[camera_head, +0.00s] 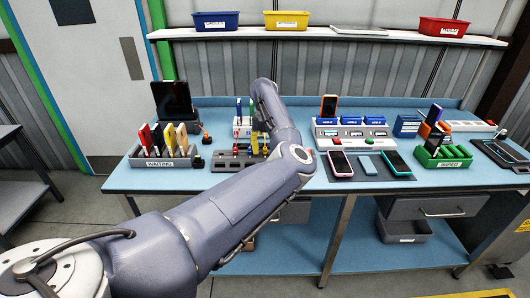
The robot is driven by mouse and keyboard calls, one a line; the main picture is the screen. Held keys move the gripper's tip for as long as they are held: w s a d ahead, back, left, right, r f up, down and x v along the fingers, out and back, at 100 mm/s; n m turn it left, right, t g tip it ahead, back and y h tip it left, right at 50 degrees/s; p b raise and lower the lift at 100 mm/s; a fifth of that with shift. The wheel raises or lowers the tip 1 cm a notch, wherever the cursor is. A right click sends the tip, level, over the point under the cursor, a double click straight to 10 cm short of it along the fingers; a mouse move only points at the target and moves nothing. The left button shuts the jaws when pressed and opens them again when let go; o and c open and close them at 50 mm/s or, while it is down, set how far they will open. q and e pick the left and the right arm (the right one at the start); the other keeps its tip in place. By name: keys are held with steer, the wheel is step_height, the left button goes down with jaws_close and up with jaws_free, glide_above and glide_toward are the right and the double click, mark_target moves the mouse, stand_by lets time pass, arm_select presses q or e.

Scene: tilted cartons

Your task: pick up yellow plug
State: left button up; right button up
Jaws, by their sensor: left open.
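A small dark grey rack (226,161) stands on the blue table, left of my forearm. Small red and yellow pieces stand in or over it. The yellow piece (255,144) at its right end looks like the yellow plug, but it is too small to be sure. My left arm reaches in from the lower left, bends at the elbow and goes up and back. My left gripper (260,126) points down just above the yellow piece. It is open, and its fingers are small and partly covered by the arm. I see no contact. My right gripper is out of view.
Left of the rack is a grey WAITING tray (165,163) with several upright coloured devices. Right of my arm are a pink phone (341,164), a teal phone (396,163), a charging station (352,133) and a green tray (443,158). Coloured bins stand on the shelf above.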

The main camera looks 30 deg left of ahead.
arm_select(q)
steer(key=shift+f, duration=0.15)
jaws_close()
stand_by(0.8)
